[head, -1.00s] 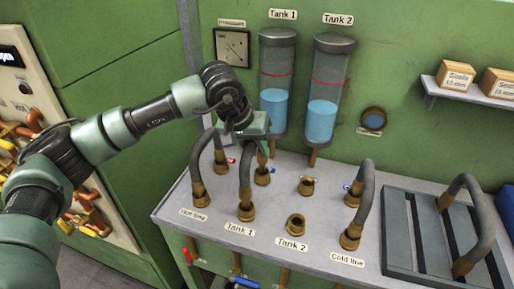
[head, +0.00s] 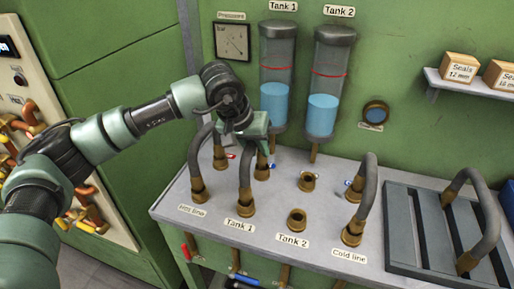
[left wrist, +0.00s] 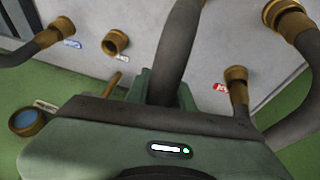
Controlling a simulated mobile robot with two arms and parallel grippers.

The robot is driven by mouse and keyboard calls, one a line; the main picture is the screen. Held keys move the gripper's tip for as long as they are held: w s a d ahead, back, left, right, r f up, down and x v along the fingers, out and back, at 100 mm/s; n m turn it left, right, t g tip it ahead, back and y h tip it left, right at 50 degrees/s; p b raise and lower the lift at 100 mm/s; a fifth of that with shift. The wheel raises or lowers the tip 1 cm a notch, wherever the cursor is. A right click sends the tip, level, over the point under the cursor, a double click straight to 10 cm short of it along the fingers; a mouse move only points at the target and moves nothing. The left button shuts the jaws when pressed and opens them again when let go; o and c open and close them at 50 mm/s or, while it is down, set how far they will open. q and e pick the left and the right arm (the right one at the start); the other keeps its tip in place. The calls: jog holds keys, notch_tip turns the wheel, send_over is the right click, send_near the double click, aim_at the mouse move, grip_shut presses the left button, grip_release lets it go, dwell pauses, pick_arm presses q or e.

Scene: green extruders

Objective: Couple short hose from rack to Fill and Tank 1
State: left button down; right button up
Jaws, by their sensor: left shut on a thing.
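My left gripper (head: 256,128) is shut on the top of a short grey hose (head: 245,168) with brass ends. The hose's front end (head: 246,205) is at the port labelled Tank 1. Its far end (head: 262,170) stands at a port in the back row, whose label I cannot read. From here both ends look upright and in line with their ports; whether they are locked I cannot tell. In the left wrist view the hose (left wrist: 178,45) runs up from the jaws, and its ends are out of sight. The rack (head: 424,240) stands at right. My right gripper is not in view.
A second hose (head: 197,160) stands close left at Hot line, a third (head: 368,185) at Cold line. Another hose (head: 488,215) stands on the rack. The Tank 2 port (head: 297,221) and a back port (head: 308,181) are open. Two glass tanks (head: 322,75) hang behind.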

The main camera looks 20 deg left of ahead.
aim_at(248, 143)
pick_arm(q)
jog(key=shift+f, duration=0.25)
jog(key=c, duration=1.1)
grip_release()
jog(key=b+v, duration=0.2)
jog(key=v, duration=0.5)
jog(key=shift+s+r, duration=0.2)
jog(key=shift+r, duration=0.1)
jog(key=shift+s+a, duration=0.1)
jog(key=shift+a, duration=0.05)
